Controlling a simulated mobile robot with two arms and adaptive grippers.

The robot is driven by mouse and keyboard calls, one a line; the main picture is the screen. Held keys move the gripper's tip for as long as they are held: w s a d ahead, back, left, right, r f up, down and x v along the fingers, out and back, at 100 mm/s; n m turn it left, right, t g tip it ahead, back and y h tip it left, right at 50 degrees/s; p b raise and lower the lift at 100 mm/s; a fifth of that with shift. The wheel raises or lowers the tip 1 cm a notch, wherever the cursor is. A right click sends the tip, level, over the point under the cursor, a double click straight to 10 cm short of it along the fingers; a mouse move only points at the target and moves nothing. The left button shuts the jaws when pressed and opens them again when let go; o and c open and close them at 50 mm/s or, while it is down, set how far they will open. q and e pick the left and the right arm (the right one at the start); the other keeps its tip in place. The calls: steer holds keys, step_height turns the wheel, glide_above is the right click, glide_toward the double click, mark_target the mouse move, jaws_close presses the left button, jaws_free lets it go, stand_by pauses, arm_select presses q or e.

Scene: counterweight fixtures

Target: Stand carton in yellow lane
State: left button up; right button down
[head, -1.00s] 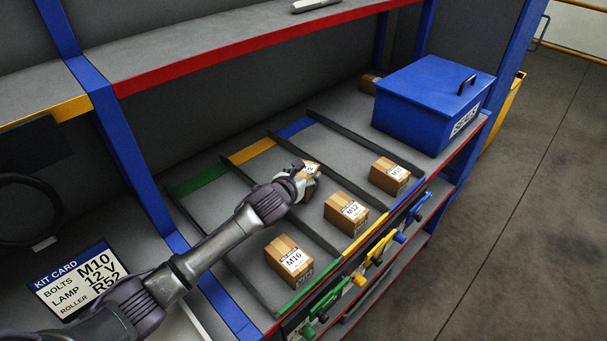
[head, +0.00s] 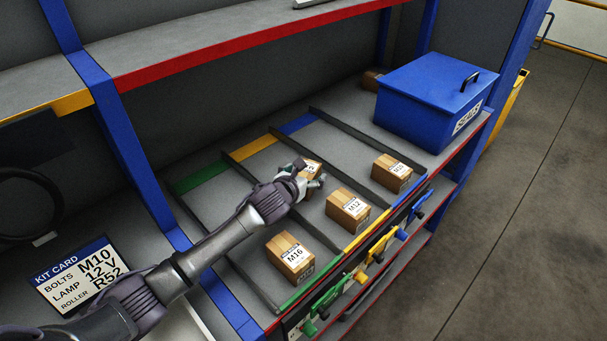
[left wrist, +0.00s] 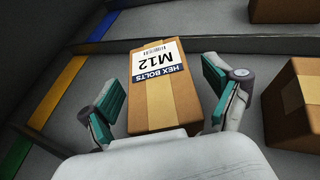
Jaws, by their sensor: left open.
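A brown carton (head: 314,168) with a white label stands in the yellow lane, behind another M12 carton (head: 348,208) near the lane's front. In the left wrist view its label reads M12 HEX BOLTS, and the carton (left wrist: 165,100) looks upright beside the dark divider. My left gripper (head: 308,175) is open around it, with a teal-padded finger on each side. In the left wrist view a gap shows between the carton and each finger. The gripper hides part of the carton in the head view. The yellow strip (head: 253,149) marks the lane's back. My right gripper is not in view.
An M16 carton (head: 290,258) stands in the green lane on the left. Another carton (head: 392,173) stands in the blue lane on the right. A blue lidded box (head: 430,105) stands right of the lanes. Low dark dividers (head: 360,147) separate the lanes; a red-edged shelf (head: 230,55) hangs above.

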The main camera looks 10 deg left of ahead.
arm_select(q)
steer(key=v, duration=1.2)
steer(key=shift+r, duration=0.1)
